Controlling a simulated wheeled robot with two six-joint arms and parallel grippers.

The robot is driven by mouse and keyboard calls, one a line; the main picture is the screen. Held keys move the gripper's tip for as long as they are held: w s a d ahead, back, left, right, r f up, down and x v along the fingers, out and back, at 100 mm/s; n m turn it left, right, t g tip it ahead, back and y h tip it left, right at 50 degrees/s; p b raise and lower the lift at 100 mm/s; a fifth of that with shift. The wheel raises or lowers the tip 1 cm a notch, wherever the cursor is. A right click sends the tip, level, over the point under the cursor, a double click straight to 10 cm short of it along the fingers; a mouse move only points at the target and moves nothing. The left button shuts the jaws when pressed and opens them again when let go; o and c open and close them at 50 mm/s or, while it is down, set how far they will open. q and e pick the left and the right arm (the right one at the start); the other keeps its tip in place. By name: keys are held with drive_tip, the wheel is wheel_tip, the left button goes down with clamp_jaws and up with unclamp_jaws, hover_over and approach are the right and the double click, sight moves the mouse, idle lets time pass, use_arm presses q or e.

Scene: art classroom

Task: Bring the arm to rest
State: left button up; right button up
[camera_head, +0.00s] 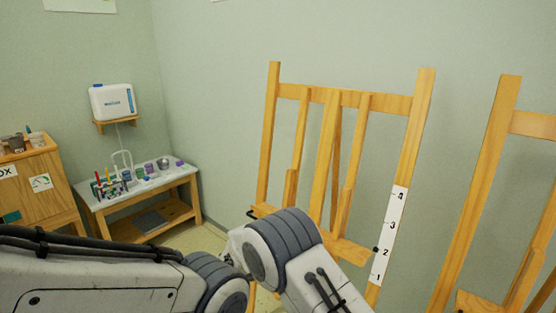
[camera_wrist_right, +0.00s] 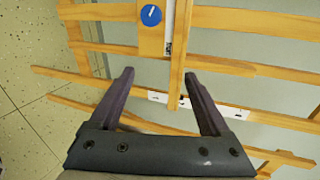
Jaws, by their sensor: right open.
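My right gripper (camera_wrist_right: 158,74) is open in the right wrist view, with its two dark fingers spread apart and nothing between them. Beyond the fingers is a wooden easel (camera_wrist_right: 215,65); the picture does not settle whether they touch it. In the head view, white and grey links of my arms fill the bottom left and bottom middle, in front of the numbered wooden easel (camera_head: 325,130). Neither gripper's fingertips can be made out in that view. My left gripper is not seen.
A second easel (camera_head: 490,170) stands at the right. A low table (camera_head: 120,203) with brushes and jars stands at the left, beside a wooden cabinet (camera_head: 35,190). A white box (camera_head: 112,101) sits on a wall shelf. Speckled floor (camera_wrist_right: 35,85) is clear at the wrist view's left.

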drive_tip(key=s+d+r+m+g+y+p, duration=0.1)
drive_tip(key=s+d+r+m+g+y, duration=0.15)
drive_tip(key=s+r+m, duration=0.55)
drive_tip(key=s+d+r+m+g+y+p, duration=0.1)
drive_tip(key=s+r+m+g, duration=0.3)
drive_tip(key=s+m, duration=0.8)
drive_tip(key=s+r+m+g+y, duration=0.1)
drive_tip(key=s+r+m+y, duration=0.1)
drive_tip(key=s+m, duration=0.7)
drive_tip(key=s+r+m+g+y+p, duration=0.1)
drive_tip(key=s+r+m+g+y, duration=0.1)
drive_tip(key=s+m, duration=0.7)
drive_tip(key=s+y, duration=0.1)
drive_tip(key=s, duration=0.2)
drive_tip(key=shift+a+y, duration=0.3)
drive_tip(key=shift+y, duration=0.05)
